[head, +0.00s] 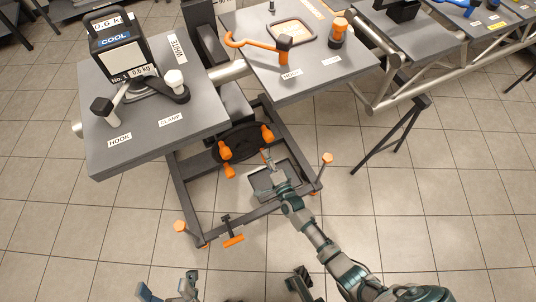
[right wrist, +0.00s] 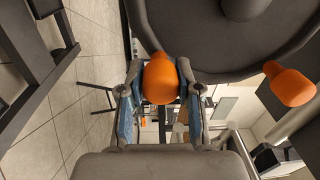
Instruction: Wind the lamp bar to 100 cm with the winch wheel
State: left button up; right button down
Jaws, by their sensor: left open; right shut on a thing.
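The winch wheel (head: 238,146) is a dark disc with several orange knobs, set low in a dark frame between the two grey tables in the head view. Its dark rim (right wrist: 225,60) fills the top of the right wrist view. My right gripper (head: 267,161) is at the wheel's near right edge. In the right wrist view its fingers are closed on both sides of an orange knob (right wrist: 161,80). Another orange knob (right wrist: 290,86) is free to the right. My left gripper (head: 168,288) is open and empty at the bottom edge, away from the wheel. I cannot make out the lamp bar or a height reading.
A grey table (head: 105,155) at left carries a black COOL lamp block (head: 120,48) and clamps. Another grey table (head: 325,72) holds an orange hook (head: 250,44). An orange-handled screw (head: 232,238) sits on the frame's front. A black tripod leg (head: 395,135) stands right; tiled floor is open there.

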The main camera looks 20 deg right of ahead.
jog(key=shift+s+a+f, duration=0.2)
jog(key=shift+a+f, duration=0.1)
jog(key=shift+f, duration=0.4)
jog(key=c, duration=0.8)
grip_release()
jog(key=shift+o, duration=0.2)
jog(key=shift+w+r, duration=0.1)
jog(key=shift+r, duration=0.2)
jog(key=s, duration=1.2)
jog(key=shift+d+f, duration=0.25)
jog(key=shift+f, duration=0.15)
